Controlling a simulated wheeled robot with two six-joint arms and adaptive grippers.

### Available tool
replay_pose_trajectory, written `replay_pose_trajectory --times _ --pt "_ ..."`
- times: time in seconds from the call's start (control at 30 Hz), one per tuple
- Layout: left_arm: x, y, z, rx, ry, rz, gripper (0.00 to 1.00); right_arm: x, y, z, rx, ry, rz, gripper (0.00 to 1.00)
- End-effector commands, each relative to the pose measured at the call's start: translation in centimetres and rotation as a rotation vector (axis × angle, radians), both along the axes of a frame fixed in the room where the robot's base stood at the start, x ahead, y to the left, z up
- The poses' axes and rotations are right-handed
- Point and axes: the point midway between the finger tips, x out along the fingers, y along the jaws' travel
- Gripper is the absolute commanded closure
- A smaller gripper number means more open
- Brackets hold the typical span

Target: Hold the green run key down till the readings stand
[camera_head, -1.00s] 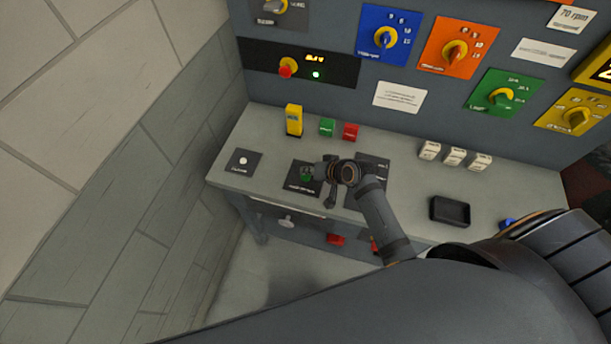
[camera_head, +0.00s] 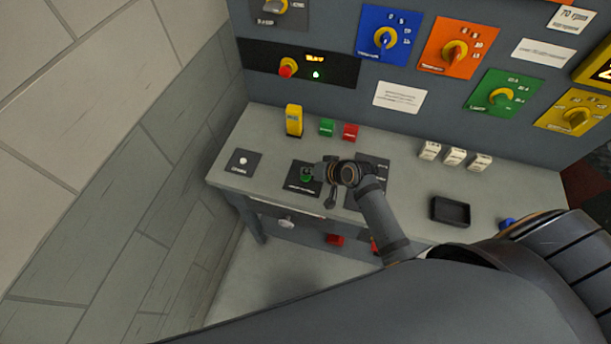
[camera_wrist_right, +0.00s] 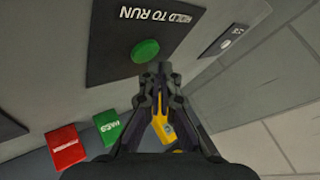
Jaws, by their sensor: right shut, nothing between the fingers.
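The green run key (camera_head: 306,175) is a round button on a dark plate on the bench top. It shows whole in the right wrist view (camera_wrist_right: 145,51), on the plate lettered "HOLD TO RUN" (camera_wrist_right: 112,28). My right gripper (camera_head: 316,172) is shut and empty, with its fingertips right beside the key. In the right wrist view its tips (camera_wrist_right: 160,70) lie at the key's near edge. I cannot tell whether they touch it. A small display (camera_head: 315,58) on the back panel shows yellow characters too blurred to read, above a green light. My left gripper is not in view.
A yellow block (camera_head: 294,120), a green block (camera_head: 327,127) and a red block (camera_head: 350,131) stand behind the key. A black tray (camera_head: 450,211) lies to the right. Panel dials are above, and a tiled wall is at the left.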

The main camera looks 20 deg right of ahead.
Motion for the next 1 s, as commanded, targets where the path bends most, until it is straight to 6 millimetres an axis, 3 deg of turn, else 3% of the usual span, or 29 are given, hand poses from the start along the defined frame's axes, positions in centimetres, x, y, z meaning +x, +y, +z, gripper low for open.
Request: replay_pose_trajectory --times 1.0 --pt "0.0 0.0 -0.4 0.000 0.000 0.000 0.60 0.0 0.0 -1.2 0.000 0.000 0.000 1.00"
